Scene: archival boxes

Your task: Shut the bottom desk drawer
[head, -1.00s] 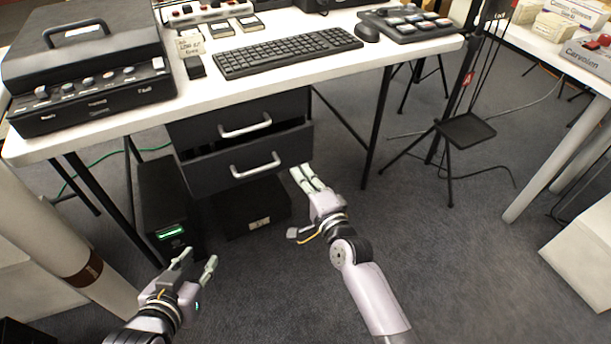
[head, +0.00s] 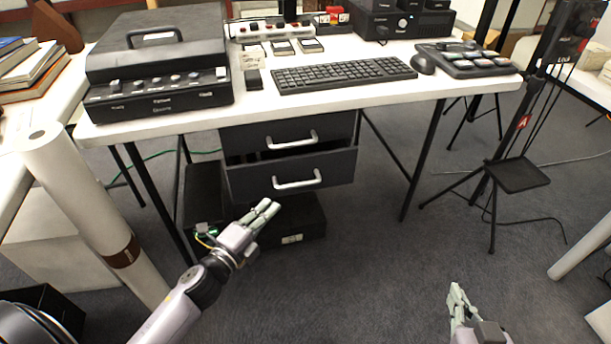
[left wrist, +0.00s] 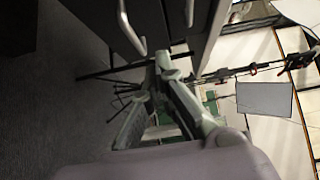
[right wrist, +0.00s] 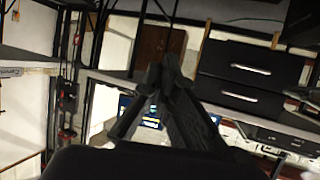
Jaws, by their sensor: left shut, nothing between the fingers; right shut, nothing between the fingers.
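The bottom desk drawer (head: 325,172) is black with a silver bar handle (head: 298,180). It stands partly out under the desk, with a dark gap above its front. The top drawer (head: 262,136) sits further back. My left gripper (head: 268,207) is shut and empty, just below and in front of the bottom drawer's left half; I cannot tell if it touches. In the left wrist view its fingertips (left wrist: 163,62) are close to the drawer fronts and handles. My right gripper (head: 456,290) is shut and empty, low at the right, well away from the drawer.
A dark box (head: 305,222) stands on the floor below the drawers, and a black computer tower (head: 203,190) stands left of it. Desk legs (head: 424,160) flank the space. A rolled white tube (head: 85,190) leans at left. The carpet in front is free.

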